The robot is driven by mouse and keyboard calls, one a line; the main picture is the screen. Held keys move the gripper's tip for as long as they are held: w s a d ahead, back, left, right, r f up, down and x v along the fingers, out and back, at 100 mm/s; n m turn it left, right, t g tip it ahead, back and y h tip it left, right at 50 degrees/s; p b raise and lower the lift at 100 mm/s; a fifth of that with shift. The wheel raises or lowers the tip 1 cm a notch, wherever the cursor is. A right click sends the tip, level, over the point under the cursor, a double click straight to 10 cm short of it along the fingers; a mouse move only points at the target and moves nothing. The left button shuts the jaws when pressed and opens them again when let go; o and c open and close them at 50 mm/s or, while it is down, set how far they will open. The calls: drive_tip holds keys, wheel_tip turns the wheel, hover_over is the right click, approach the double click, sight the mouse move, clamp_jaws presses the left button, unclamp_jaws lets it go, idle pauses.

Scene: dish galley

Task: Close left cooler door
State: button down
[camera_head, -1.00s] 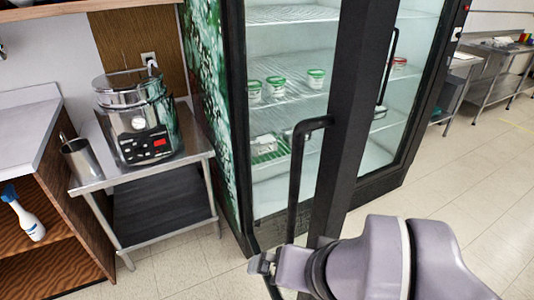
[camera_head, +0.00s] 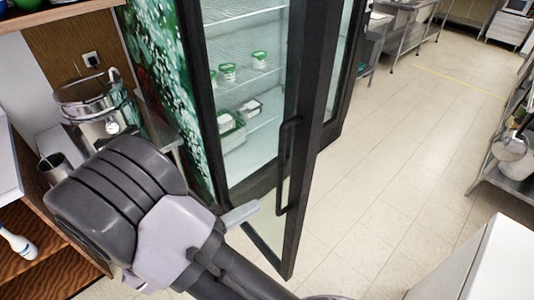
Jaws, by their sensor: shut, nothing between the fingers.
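The left cooler door (camera_head: 304,140), black-framed with glass, stands open, its lower corner swung out over the floor from the cooler (camera_head: 201,110). Its black vertical handle (camera_head: 284,165) faces my side. My gripper (camera_head: 241,213) shows only as a short light grey piece beside my arm, left of the handle and near the lower door glass. It is shut and empty. The rest of it is hidden behind my arm links. I cannot tell whether its tip touches the door.
Tubs with green lids (camera_head: 228,72) stand on the cooler shelves. A metal cooker (camera_head: 95,108) and steel cup (camera_head: 57,172) are at the left. A white-topped unit (camera_head: 490,265) stands at the lower right. The tiled floor (camera_head: 400,150) right of the door is clear.

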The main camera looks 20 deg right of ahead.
sight(301, 174)
drive_tip(key=b+x, duration=0.1)
drive_tip(key=x, duration=0.3)
drive_tip(key=b+x, duration=0.1)
drive_tip(key=x, duration=0.4)
drive_tip(key=b+x, duration=0.1)
drive_tip(key=x, duration=0.3)
drive_tip(key=shift+w+f, duration=0.15)
drive_tip(key=shift+w, duration=0.3)
drive_tip(key=shift+w+d, duration=0.1)
drive_tip(key=shift+d, duration=0.45)
